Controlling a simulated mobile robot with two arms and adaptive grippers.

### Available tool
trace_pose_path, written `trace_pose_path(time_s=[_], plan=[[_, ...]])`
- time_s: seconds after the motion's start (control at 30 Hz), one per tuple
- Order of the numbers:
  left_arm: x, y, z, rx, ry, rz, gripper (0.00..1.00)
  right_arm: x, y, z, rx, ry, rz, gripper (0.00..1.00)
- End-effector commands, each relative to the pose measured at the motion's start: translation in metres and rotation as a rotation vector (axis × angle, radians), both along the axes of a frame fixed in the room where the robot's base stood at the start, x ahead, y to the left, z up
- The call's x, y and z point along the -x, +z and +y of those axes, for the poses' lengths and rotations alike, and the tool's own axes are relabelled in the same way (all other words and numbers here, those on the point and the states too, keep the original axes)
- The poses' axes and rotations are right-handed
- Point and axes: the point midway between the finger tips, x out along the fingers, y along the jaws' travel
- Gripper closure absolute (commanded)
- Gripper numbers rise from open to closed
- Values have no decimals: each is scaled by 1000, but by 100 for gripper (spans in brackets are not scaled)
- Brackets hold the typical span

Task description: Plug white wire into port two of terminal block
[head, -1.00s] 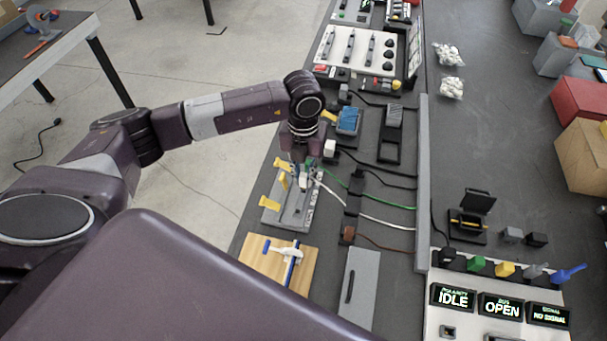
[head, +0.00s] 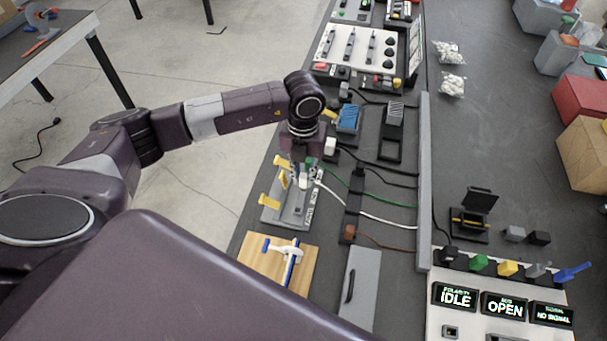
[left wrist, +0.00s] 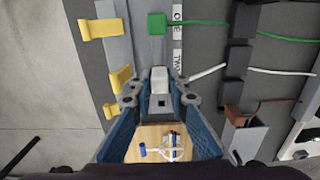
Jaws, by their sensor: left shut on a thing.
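The grey terminal block (head: 276,213) with yellow levers lies on the bench in the head view. In the left wrist view a green plug (left wrist: 157,23) sits beside the label "ONE", and the label "TWO" (left wrist: 177,58) is nearer my gripper. My left gripper (head: 302,178) is over the block, its blue-padded fingers (left wrist: 158,98) shut on the white plug (left wrist: 158,77). The plug is in line with the block beside "TWO"; I cannot tell whether it is seated. The white wire (head: 379,219) runs right from it. My right gripper is out of view.
A black wire holder (head: 353,203) stands right of the block, with green (head: 390,204) and brown (head: 390,246) wires crossing it. A wooden board (head: 262,262) with a blue-and-white item lies in front. A grey rail (head: 423,180) bounds the right side.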

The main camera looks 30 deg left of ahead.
Motion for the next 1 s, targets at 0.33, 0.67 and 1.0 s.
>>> trace_pose_path(time_s=[0.33, 0.67, 1.0], plan=[[0, -10, 0, 0, 0, 0, 100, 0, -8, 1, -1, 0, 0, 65], [0, -17, 0, 0, 0, 0, 83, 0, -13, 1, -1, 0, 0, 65], [0, -16, 0, 0, 0, 0, 64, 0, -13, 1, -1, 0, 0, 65]])
